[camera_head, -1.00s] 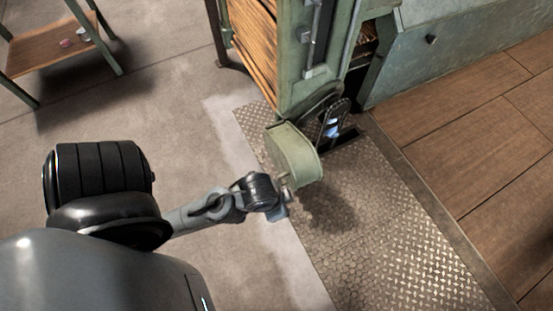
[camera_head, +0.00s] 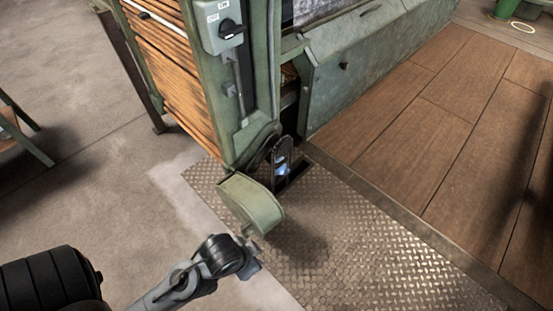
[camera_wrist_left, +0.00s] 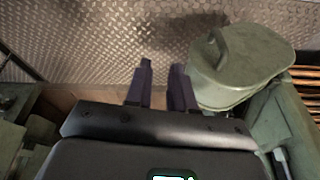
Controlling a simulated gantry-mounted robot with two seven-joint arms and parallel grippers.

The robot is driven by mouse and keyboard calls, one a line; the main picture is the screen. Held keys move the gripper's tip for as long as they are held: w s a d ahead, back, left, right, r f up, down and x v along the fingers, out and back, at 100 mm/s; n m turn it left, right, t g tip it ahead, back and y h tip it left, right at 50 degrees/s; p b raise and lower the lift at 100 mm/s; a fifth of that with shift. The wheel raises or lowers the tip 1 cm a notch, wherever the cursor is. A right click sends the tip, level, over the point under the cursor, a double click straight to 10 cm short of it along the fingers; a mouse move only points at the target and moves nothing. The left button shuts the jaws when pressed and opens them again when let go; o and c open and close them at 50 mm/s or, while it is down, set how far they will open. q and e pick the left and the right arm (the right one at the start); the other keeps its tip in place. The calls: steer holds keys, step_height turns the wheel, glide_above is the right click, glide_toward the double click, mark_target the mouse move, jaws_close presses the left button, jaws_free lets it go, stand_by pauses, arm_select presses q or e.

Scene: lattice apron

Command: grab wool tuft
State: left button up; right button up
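I cannot make out a wool tuft in any view. A small bluish-white patch (camera_head: 282,166) shows inside a dark loop beside the slot at the machine's foot; I cannot tell what it is. In the left wrist view my left gripper (camera_wrist_left: 163,66) has its two dark fingers apart, with nothing visible between them. The fingers point over patterned metal plate, beside the rounded green cover (camera_wrist_left: 245,60). In the head view a grey arm comes in from the lower left and ends near that cover (camera_head: 250,205); its fingers are not clear there. My right gripper is not in view.
The green machine with wooden slats (camera_head: 165,60) stands behind the cover and carries a switch box (camera_head: 222,25). The diamond-pattern plate (camera_head: 370,255) is clear in front. Wooden flooring (camera_head: 430,110) lies to the right, bare concrete (camera_head: 70,90) to the left.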

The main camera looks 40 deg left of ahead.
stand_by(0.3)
arm_select(q)
steer(key=o, duration=1.3)
